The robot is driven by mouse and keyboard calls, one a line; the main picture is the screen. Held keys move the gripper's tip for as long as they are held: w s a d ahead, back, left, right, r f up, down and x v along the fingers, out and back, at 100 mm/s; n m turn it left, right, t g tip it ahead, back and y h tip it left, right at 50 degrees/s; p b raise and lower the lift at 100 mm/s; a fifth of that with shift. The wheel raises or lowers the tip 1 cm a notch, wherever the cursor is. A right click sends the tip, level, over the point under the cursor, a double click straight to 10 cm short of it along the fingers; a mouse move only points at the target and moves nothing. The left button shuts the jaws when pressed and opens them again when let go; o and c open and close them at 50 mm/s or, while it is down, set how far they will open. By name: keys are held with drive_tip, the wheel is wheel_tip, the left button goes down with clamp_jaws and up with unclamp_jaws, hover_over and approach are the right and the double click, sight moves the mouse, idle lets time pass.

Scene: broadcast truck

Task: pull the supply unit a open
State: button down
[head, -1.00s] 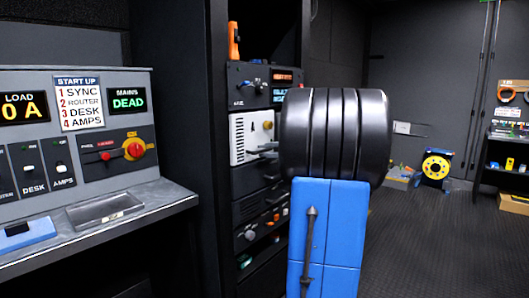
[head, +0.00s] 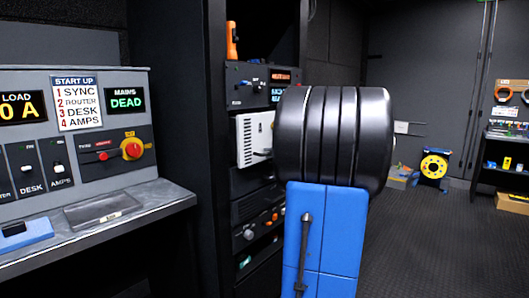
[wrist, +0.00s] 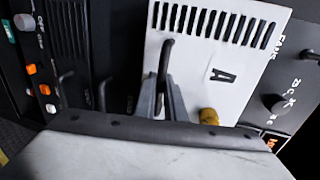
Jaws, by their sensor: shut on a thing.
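Supply unit A is a white panel with dark vent slots and a black letter A. In the wrist view its face (wrist: 222,40) fills the upper middle, with a brass-coloured knob (wrist: 209,117) low on it. In the head view the unit (head: 251,145) stands out a little from the rack, its right part hidden behind my arm. My gripper (wrist: 164,88) is shut on the unit's dark bar handle (wrist: 166,58), one finger on each side of it. In the head view my fingers are mostly hidden by my wrist.
The black rack (head: 217,150) holds other dark units above and below. A grey console desk (head: 165,197) with a switch panel stands at the left. The floor (head: 430,245) at the right is open, with a yellow reel (head: 435,166) at the back.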

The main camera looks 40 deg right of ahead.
drive_tip(key=f+v, duration=0.2)
drive_tip(key=v, duration=0.7)
drive_tip(key=shift+s, duration=0.3)
drive_tip(key=shift+r, duration=0.1)
drive_tip(key=c, duration=2.1)
unclamp_jaws()
drive_tip(key=shift+d, duration=0.1)
drive_tip(key=v, duration=1.7)
drive_tip(key=shift+s, duration=0.15)
drive_tip(key=shift+d, duration=0.1)
